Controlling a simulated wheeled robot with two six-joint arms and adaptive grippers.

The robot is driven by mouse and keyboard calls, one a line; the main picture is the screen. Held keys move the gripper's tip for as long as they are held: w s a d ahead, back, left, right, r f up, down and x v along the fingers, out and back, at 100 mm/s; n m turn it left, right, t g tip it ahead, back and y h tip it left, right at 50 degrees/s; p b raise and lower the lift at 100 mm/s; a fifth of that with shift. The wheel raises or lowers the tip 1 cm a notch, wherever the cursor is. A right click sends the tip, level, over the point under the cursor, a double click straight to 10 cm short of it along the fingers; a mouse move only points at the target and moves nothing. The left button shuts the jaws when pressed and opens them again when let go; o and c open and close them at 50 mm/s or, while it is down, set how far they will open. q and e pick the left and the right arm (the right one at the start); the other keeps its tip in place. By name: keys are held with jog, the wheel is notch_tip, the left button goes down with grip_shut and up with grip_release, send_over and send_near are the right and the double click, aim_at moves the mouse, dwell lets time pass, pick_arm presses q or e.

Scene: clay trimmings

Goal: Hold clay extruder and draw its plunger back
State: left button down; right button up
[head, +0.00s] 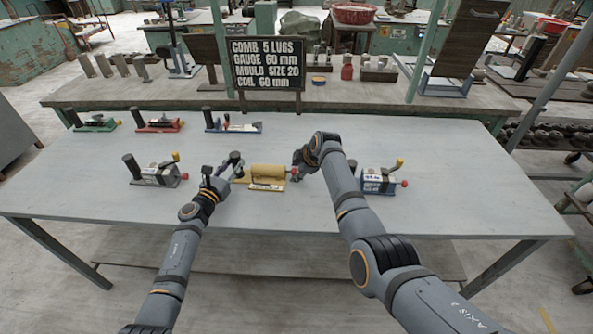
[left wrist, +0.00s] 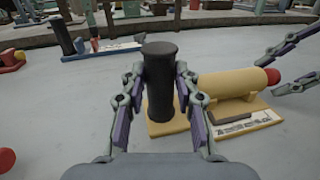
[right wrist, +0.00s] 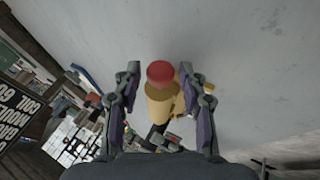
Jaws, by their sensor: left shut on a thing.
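The clay extruder (head: 267,173) is a yellow cylinder on a yellow base with a white label, at the middle of the grey table. Its upright black handle (left wrist: 160,85) stands at the left end, and its red plunger knob (right wrist: 159,72) is at the right end. My left gripper (head: 233,166) is shut on the black handle, with a finger on each side in the left wrist view. My right gripper (head: 298,168) is at the knob end. In the right wrist view its fingers are spread on both sides of the knob, with gaps showing.
Green (head: 95,124), red (head: 160,124) and blue (head: 233,126) based tools line the back left. A lettered black sign (head: 267,65) stands behind. The table's front strip is clear.

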pick_arm(q)
jog(key=shift+f, duration=0.1)
pick_arm(e)
grip_shut()
pick_arm(q)
jog(key=shift+a, duration=0.1)
pick_arm(e)
jog(key=shift+s+d, duration=0.1)
jog(key=shift+d, duration=1.75)
jog(key=shift+o, duration=1.9)
grip_release()
jog(key=shift+a, duration=0.1)
